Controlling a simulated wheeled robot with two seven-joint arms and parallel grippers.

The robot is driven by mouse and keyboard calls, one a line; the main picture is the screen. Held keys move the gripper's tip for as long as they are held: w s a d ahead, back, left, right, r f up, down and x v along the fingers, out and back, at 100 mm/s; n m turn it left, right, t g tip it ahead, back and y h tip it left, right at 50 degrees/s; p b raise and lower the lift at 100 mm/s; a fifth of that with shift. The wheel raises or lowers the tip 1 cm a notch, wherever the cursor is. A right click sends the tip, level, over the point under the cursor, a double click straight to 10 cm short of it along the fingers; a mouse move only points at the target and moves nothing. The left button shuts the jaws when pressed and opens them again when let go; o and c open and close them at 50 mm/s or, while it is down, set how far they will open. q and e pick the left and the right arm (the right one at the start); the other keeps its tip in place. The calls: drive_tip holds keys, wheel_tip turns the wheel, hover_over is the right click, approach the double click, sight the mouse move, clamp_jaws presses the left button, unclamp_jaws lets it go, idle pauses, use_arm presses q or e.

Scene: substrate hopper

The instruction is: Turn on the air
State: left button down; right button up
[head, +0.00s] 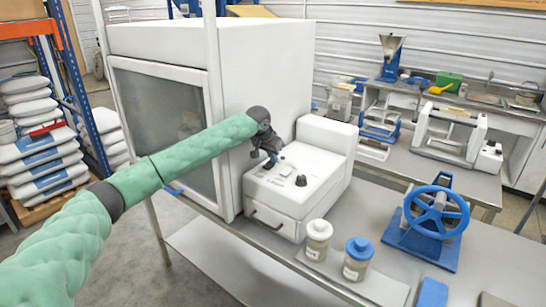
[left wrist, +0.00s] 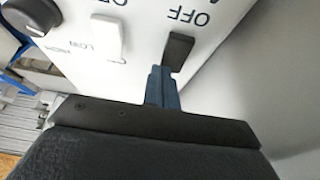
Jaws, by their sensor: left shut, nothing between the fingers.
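A white control box (head: 300,172) stands on the bench beside the tall white cabinet, with switches and a black knob (head: 301,181) on its sloped top. In the left wrist view, its panel appears upside down. A black switch (left wrist: 179,50) sits by an "OFF" label, and a white switch (left wrist: 106,38) sits by "LOW" and another label, partly unreadable. The knob (left wrist: 36,14) is at the upper left corner. My left gripper (head: 272,164) is shut and empty above the panel. Its blue fingertips (left wrist: 160,76) are right by the black switch; I cannot tell whether they touch.
The tall white cabinet (head: 262,70) with a dark window rises close behind and left of my gripper. Two lidded jars (head: 318,240) stand in front of the box. A blue handwheel device (head: 436,215) is to the right. Bare bench (head: 372,208) lies between.

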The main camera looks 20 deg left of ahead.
use_arm(q)
drive_tip(key=shift+w+d+f, duration=0.1)
drive_tip(key=shift+w+f, duration=0.05)
drive_tip(key=shift+f, duration=0.15)
drive_tip(key=shift+s+a+r+p, duration=0.2)
drive_tip(key=shift+s+p, duration=0.05)
drive_tip(key=shift+p, duration=0.25)
drive_tip(key=shift+s+a+p, duration=0.1)
drive_tip(key=shift+s+p, duration=0.2)
drive_tip(key=shift+s, duration=0.15)
use_arm(e)
drive_tip(key=shift+s+d+r, duration=0.1)
drive_tip(key=shift+r, duration=0.3)
